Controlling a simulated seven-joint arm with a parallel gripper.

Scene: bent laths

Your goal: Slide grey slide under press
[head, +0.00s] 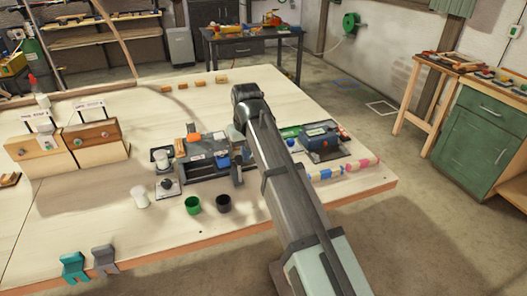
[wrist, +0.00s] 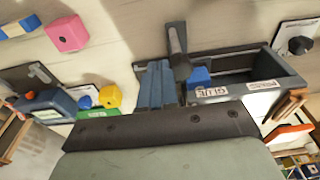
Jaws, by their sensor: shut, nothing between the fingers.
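I cannot clearly tell the slide from the press. My gripper (wrist: 156,82) is shut and empty, close to the bar and the blue block; contact cannot be judged. In the head view my arm hides part of this area.
A blue machine (head: 320,138) on a dark base stands right of my arm, with pink and blue blocks (head: 345,168) before it. Green (head: 192,205) and black (head: 223,203) cups stand in front of the fixture. Wooden boxes (head: 90,142) stand left. The table's front middle is clear.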

